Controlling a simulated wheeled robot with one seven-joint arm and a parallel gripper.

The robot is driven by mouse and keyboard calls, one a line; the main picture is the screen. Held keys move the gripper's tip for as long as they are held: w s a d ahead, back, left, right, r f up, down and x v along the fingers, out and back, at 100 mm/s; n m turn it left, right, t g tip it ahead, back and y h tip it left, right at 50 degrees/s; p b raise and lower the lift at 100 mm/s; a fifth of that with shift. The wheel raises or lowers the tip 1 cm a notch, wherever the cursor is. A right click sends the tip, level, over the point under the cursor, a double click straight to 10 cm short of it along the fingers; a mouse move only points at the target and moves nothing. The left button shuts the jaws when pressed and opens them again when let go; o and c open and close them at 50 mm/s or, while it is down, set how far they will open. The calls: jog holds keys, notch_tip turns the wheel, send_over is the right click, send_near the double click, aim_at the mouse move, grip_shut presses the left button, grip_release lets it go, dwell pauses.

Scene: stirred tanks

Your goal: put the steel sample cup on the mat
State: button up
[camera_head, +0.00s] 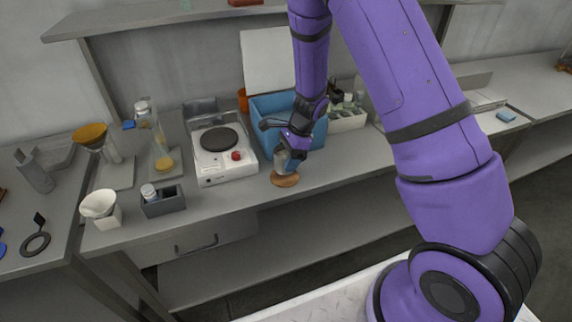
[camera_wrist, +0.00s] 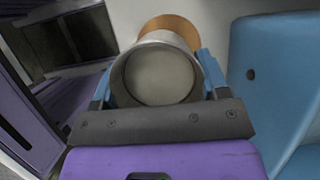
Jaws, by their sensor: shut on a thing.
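The steel sample cup (camera_wrist: 160,75) is a grey, round cup, seen from above into its open mouth in the wrist view. My gripper (camera_wrist: 158,88) is shut on it, with one blue finger on each side. In the head view, my gripper (camera_head: 292,150) holds the cup (camera_head: 282,161) over or on a round brown mat (camera_head: 285,180) on the bench. The mat also shows behind the cup in the wrist view (camera_wrist: 172,23). The cup looks tilted in the head view. I cannot tell whether its base touches the mat.
A white hot plate (camera_head: 212,170) stands left of the mat. A blue bin (camera_head: 270,106) stands close behind my gripper and shows large at the right in the wrist view. A grey holder with a small bottle (camera_head: 163,202) is further left. The bench right of the mat is clear.

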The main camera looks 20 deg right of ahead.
jog(key=shift+w, duration=0.45)
jog(key=shift+s+f, duration=0.1)
jog(key=shift+f, duration=1.7)
jog(key=o, duration=1.1)
jog(key=shift+f, duration=0.1)
jog(key=v, duration=1.2)
jog(key=shift+r, duration=0.25)
